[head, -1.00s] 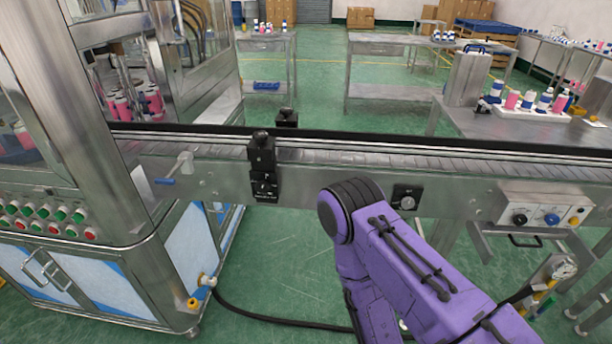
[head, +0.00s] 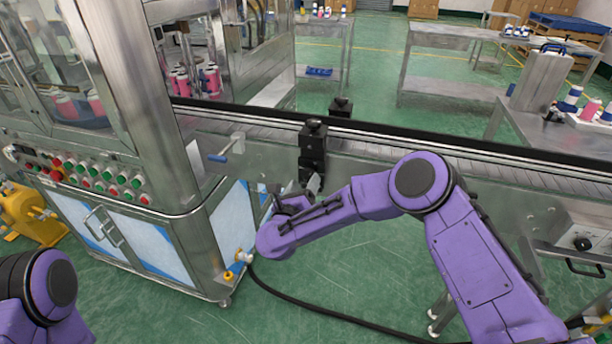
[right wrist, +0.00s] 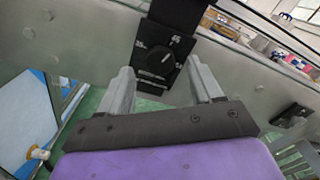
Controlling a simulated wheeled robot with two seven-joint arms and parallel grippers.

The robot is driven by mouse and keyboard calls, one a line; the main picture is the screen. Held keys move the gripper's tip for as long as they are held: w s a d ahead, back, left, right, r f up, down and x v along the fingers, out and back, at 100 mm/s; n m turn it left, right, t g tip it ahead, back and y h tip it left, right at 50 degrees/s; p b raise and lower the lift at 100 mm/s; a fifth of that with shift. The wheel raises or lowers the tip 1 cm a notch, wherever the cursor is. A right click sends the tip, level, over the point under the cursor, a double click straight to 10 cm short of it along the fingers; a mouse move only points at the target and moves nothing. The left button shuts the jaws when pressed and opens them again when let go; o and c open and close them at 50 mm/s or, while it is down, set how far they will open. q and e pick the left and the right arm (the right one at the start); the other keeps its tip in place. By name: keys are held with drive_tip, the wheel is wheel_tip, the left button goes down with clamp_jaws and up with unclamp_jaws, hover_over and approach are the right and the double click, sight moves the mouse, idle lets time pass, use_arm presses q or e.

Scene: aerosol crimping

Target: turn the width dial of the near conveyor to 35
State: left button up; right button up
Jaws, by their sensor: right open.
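The width dial (right wrist: 157,58) is a round black knob on a black block clamped to the near conveyor (head: 480,182). Small white numbers surround it. Its pale pointer line appears to point up and to the right in the right wrist view, but the exact reading is too small to be sure of. The black block (head: 312,145) also shows in the head view, with its lower front partly hidden. My right gripper (right wrist: 160,68) is open and empty, its fingers on either side of the dial's lower part, apparently short of it. My left arm shows at the lower left; its gripper is out of view.
A steel machine with a button panel (head: 85,178) stands left of the block. A black hose (head: 300,308) lies on the green floor. A control box (head: 580,240) is at the right.

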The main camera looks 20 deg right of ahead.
sight(308, 176)
drive_tip(key=shift+x, duration=1.6)
drive_tip(key=shift+f, duration=0.1)
drive_tip(key=shift+c, duration=0.3)
drive_tip(key=c, duration=1)
